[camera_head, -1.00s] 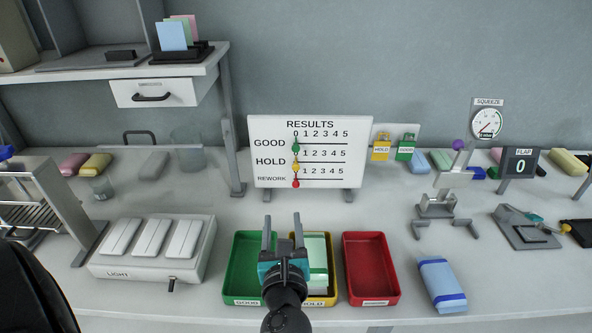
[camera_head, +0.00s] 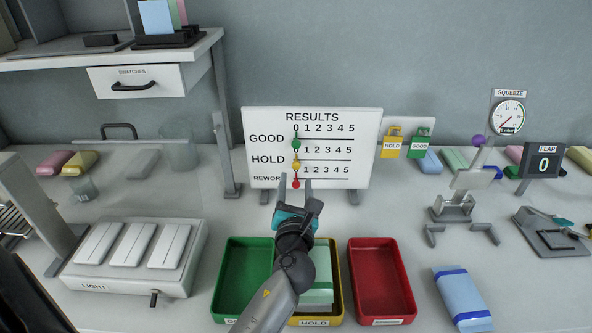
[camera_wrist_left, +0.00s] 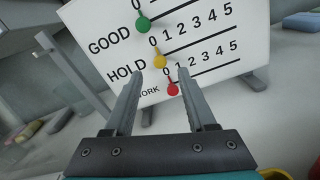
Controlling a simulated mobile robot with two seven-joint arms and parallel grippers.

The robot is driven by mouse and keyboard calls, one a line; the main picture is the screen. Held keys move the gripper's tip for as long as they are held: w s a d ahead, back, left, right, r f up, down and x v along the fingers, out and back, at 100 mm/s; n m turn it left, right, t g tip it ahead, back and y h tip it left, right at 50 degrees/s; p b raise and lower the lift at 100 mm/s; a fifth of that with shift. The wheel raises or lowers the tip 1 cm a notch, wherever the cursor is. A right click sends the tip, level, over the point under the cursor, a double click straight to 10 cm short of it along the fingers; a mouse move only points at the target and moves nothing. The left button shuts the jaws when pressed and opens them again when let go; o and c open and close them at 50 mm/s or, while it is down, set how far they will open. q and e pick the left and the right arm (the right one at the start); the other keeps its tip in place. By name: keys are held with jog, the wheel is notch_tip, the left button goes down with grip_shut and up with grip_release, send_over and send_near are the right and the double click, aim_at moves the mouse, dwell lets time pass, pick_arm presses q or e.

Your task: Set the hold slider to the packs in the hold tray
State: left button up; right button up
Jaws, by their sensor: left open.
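The white results board (camera_head: 366,120) stands at the back of the bench. Its yellow hold slider (camera_head: 296,163) sits at 0; the wrist view shows the slider too (camera_wrist_left: 159,61). The green good slider (camera_head: 296,144) and red rework slider (camera_head: 296,184) are also at 0. My left gripper (camera_head: 295,182) is open and empty, in front of the board's lower left. In the wrist view its fingers (camera_wrist_left: 165,75) point at the sliders, apart from them. The yellow hold tray (camera_head: 337,270) holds at least one pale green pack (camera_head: 318,288); my arm hides part of it.
A green tray (camera_head: 235,266) and a red tray (camera_head: 381,283) flank the hold tray. A blue pack (camera_head: 462,297) lies to the right. A light box (camera_head: 135,250) stands at left. Yellow and green tags (camera_head: 392,143) hang right of the board.

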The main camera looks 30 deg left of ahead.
aim_at(296, 167)
pick_arm(q)
jog(key=x, duration=0.6)
jog(key=shift+b, duration=0.4)
grip_shut()
dwell(1.0)
